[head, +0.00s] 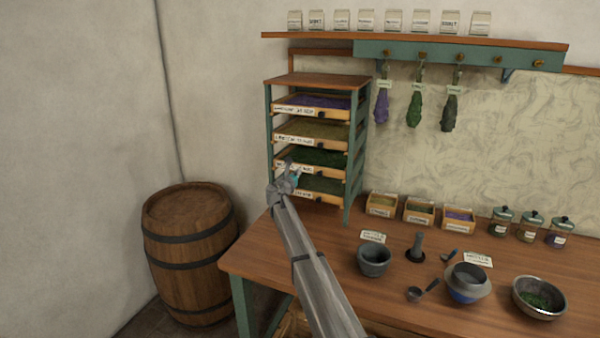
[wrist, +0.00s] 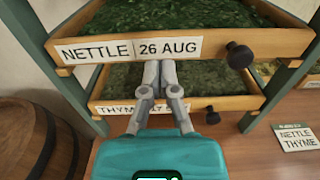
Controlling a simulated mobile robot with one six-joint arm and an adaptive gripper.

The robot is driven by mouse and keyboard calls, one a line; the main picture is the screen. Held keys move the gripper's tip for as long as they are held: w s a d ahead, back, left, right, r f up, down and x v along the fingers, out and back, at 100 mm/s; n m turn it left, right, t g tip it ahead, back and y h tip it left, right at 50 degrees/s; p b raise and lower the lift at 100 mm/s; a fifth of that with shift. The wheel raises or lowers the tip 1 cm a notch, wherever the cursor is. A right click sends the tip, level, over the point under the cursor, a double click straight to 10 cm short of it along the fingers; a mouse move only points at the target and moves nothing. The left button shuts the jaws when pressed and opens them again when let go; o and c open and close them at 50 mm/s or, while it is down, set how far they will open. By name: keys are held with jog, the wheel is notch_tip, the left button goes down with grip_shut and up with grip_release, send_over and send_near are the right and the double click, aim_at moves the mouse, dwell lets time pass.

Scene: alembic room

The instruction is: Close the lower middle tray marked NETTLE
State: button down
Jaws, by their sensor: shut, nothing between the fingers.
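The NETTLE tray (wrist: 199,48) fills the top of the wrist view, with a wooden front, a white label reading NETTLE 26 AUG and a dark knob (wrist: 240,55) at its right. Dark green herb shows inside, and its front stands forward of the rack posts. In the head view it is the third tray down (head: 335,174), partly covered by my gripper. My gripper (wrist: 160,65) is shut and empty, its fingertips at the lower edge of the NETTLE label; I cannot tell if they touch. It also shows in the head view (head: 290,168).
The THYME tray (wrist: 235,102) is just below, its label partly hidden by my fingers. Two more trays sit above in the green rack (head: 357,165). A barrel (head: 188,250) stands left. Small boxes (head: 381,207), jars and mortars occupy the workbench (head: 310,235) to the right.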

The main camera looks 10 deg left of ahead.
jog(key=v, duration=1)
jog(key=shift+s, duration=0.2)
